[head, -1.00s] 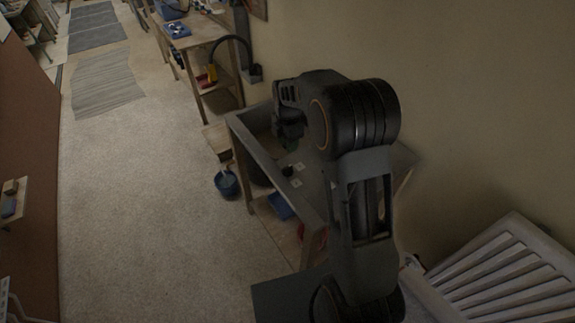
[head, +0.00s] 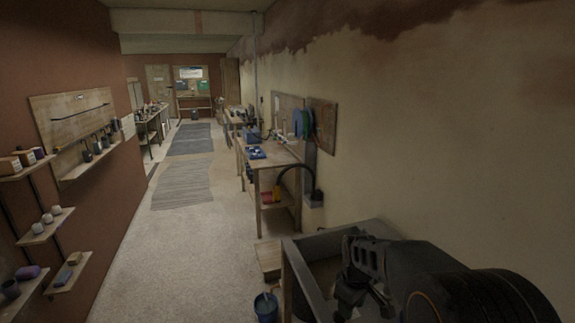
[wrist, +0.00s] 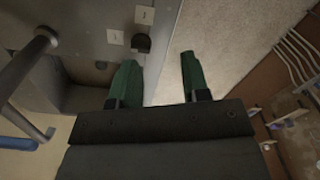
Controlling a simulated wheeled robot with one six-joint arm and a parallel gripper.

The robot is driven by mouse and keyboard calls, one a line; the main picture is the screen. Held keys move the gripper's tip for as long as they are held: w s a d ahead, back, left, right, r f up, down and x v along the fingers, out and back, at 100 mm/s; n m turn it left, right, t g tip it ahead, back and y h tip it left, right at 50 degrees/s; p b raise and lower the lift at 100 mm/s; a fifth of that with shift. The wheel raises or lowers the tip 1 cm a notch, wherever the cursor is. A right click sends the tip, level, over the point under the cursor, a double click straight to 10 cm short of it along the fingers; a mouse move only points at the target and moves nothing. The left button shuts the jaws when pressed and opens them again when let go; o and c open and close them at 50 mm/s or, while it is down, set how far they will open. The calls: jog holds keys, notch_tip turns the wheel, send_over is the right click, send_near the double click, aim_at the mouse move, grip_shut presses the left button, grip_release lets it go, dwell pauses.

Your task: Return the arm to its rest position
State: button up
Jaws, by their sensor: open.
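My gripper (wrist: 158,80) shows in the wrist view with its two green fingers apart and nothing between them. The fingers cannot be made out there. In the wrist view the grey surface with small white labels (wrist: 115,37) and a dark knob (wrist: 141,44) lies beyond the left finger. Pale carpet shows beyond the right finger.
A bench (head: 262,165) with blue items stands further along the right wall. A blue bucket (head: 266,307) is on the floor beside the near table. Shelves (head: 45,228) with jars line the left wall. The carpeted aisle (head: 170,240) between is clear.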

jog(key=s+r+m+t, duration=0.4)
jog(key=s+r+m, duration=0.4)
jog(key=s, duration=0.7)
notch_tip(320, 180, up, 2)
jog(key=shift+s+r+t, duration=0.1)
jog(key=shift+s+t, duration=0.1)
jog(key=shift+t, duration=0.2)
